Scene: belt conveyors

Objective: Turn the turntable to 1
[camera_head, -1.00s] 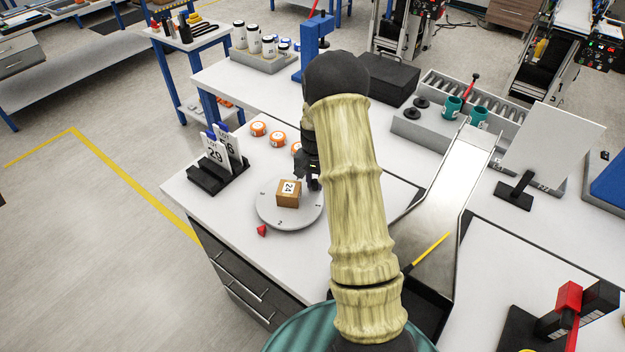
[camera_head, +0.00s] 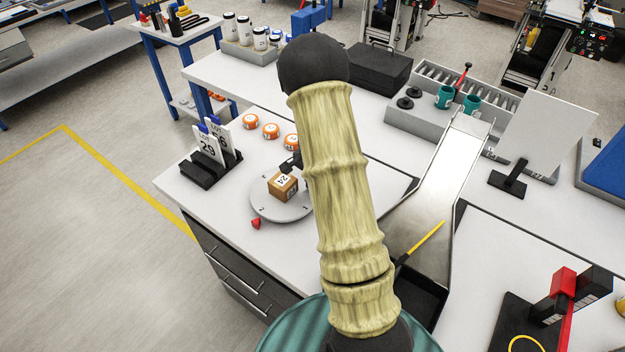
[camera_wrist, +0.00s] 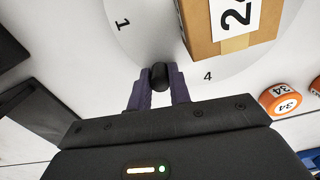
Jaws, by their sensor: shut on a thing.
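The turntable (camera_head: 266,208) is a pale grey disc on the white bench, with a brown box (camera_head: 283,186) labelled 24 tilted askew in the picture on top. A red pointer (camera_head: 256,224) lies beside its lower-left rim. In the wrist view the disc (camera_wrist: 150,40) shows a 1 at the left and a 4 right of my fingers; the box (camera_wrist: 205,35) stands beyond. My gripper (camera_wrist: 159,84) is shut on a black peg (camera_wrist: 159,74) at the disc's edge. In the head view my gripper (camera_head: 291,163) is partly hidden by my arm, and the disc's numbers are too small to read surely.
Orange round tins (camera_head: 271,131) stand behind the disc, one of them (camera_wrist: 284,101) near my gripper's right. A black rack with number cards (camera_head: 208,150) stands left. A metal chute (camera_head: 440,190) lies right. Bare bench lies in front of the disc.

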